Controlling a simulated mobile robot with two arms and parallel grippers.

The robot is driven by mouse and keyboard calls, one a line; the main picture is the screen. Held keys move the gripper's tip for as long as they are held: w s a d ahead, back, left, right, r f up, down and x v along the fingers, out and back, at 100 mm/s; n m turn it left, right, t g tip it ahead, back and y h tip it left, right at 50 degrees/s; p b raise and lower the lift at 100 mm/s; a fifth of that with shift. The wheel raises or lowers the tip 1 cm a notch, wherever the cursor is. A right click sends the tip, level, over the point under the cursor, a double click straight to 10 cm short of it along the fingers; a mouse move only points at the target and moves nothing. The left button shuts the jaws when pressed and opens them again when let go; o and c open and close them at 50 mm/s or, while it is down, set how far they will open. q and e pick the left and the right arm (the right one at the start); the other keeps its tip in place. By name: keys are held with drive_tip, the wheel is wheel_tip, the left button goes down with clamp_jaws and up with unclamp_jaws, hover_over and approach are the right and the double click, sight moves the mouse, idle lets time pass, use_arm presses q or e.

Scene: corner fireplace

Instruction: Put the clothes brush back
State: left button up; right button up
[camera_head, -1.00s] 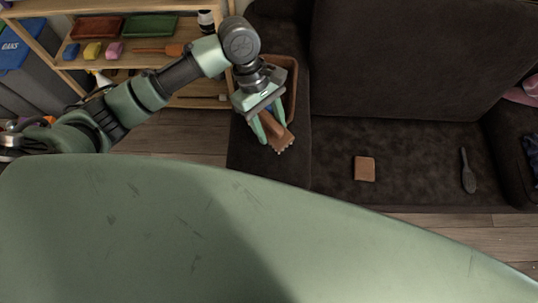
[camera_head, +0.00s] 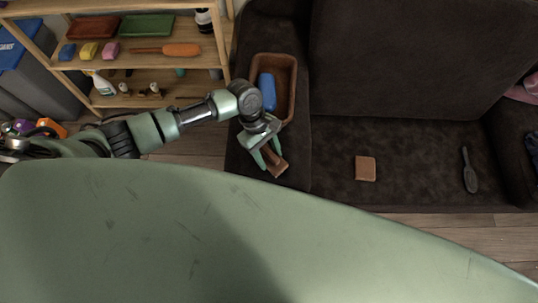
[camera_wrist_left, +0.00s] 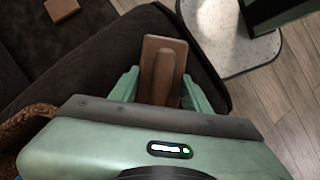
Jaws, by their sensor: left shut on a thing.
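My left gripper (camera_head: 268,162) is shut on a brown wooden clothes brush (camera_head: 277,168), above the near part of the sofa's left armrest. In the left wrist view the brush (camera_wrist_left: 165,62) sits between my two green fingers (camera_wrist_left: 158,90). Its flat wooden back with a raised ridge faces that camera; its bristles are hidden there. A brown basket (camera_head: 289,75) rests on the armrest behind the gripper, with a blue object (camera_head: 267,90) inside. The arm hides part of the basket's front. My right gripper is not in view.
A wooden shelf (camera_head: 140,61) at the upper left holds trays, coloured blocks and an orange-brown long-handled item (camera_head: 180,50). A brown square block (camera_head: 365,168) and a dark brush-shaped item (camera_head: 469,170) lie on the sofa seat (camera_head: 415,150). Much of the seat is clear.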

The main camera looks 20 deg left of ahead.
use_arm(q)
drive_tip(key=shift+f, duration=0.25)
drive_tip(key=shift+f, duration=0.1)
drive_tip(key=o, duration=1.2)
drive_tip(key=v, duration=1.2)
drive_tip(key=shift+p, duration=0.4)
